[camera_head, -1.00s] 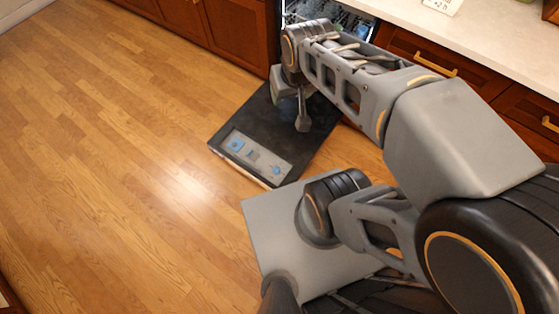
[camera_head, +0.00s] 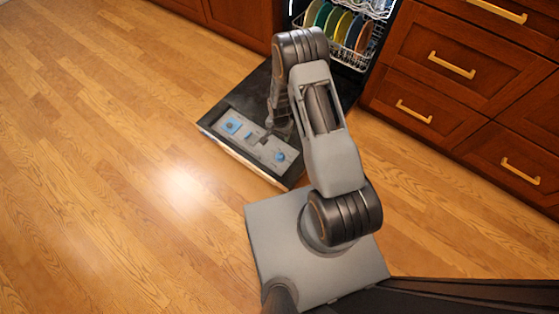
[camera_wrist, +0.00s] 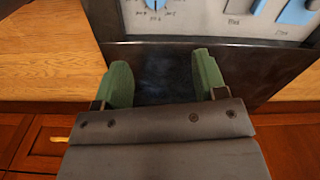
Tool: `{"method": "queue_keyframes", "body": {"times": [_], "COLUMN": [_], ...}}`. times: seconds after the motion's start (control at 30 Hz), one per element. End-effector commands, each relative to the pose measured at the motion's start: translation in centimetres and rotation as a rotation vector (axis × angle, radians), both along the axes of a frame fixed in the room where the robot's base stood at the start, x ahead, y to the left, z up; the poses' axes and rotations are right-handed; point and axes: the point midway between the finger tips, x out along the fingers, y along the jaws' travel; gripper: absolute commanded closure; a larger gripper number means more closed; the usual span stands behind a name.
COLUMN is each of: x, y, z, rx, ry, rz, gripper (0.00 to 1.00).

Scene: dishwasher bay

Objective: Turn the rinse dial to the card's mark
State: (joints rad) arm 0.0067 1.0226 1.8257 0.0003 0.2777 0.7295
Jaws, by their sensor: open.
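A grey control panel (camera_head: 241,147) lies along the outer edge of the lowered black dishwasher door (camera_head: 216,111). A round blue dial (camera_head: 280,155) with marks around it sits at the panel's right end; it shows cut off at the top left of the wrist view (camera_wrist: 155,4). I cannot read its setting. My gripper (camera_wrist: 161,72) is open, with two green fingers apart and nothing between them. It is over the black door beside the panel, short of the dial in the wrist view. The card's mark is not seen.
A blue squarish control (camera_head: 231,125) is at the panel's other end, with a smaller control between. The dishwasher rack (camera_head: 347,33) holds several coloured plates. Wooden drawers (camera_head: 449,64) stand at right. The wood floor (camera_head: 100,170) at left is clear.

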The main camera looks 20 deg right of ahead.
Motion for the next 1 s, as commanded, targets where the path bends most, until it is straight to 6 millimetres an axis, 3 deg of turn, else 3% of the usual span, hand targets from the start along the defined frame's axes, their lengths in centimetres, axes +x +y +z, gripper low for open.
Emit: {"method": "queue_keyframes", "body": {"times": [0.03, 0.7, 1.0], "x": [-0.3, -0.8, -0.7], "y": [0.0, 0.0, 0.0], "z": [-2.0, -13.9, -17.1], "rx": [0.0, 0.0, 0.0], "ry": [0.007, 0.016, 0.015], "rz": [-0.01, -0.032, -0.031], "gripper": [0.35, 0.35, 0.35]}}
